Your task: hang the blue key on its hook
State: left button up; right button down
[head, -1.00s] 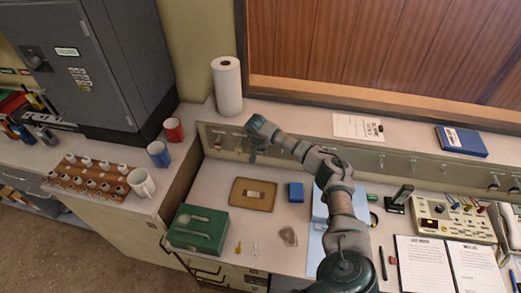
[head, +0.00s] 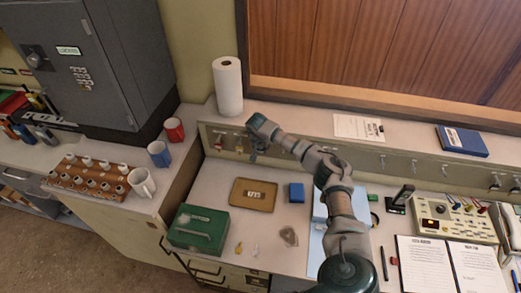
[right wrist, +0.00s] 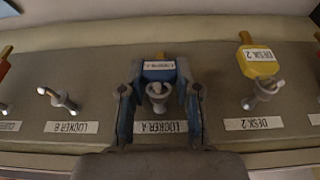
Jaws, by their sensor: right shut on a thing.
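The blue key (right wrist: 158,72), with a white label on its blue tag, is between the fingers of my right gripper (right wrist: 160,125) in the right wrist view. The gripper is shut on it, right at the hook (right wrist: 157,93) above the label "LOCKER A" (right wrist: 161,127). I cannot tell whether the key's hole is around the hook. In the head view my right gripper (head: 252,154) is at the left part of the hook rail (head: 345,154), and the key is hidden there. My left gripper is not in view.
A yellow key (right wrist: 258,60) is at the "DESK 2" hook (right wrist: 262,92), beside my gripper. The "LOCKER B" hook (right wrist: 62,100) is bare. A brown tray (head: 253,203) and green box (head: 198,229) lie on the desk.

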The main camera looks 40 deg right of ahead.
jog(key=shift+w+d+r, duration=0.15)
jog(key=shift+d+r, duration=0.05)
jog(key=shift+r, duration=0.15)
jog(key=c, duration=1.2)
grip_release()
jog(key=o, duration=0.4)
jog(key=shift+f, duration=0.15)
jog(key=shift+o, duration=0.3)
jog(key=shift+d+f, duration=0.25)
jog(key=shift+a, duration=0.25)
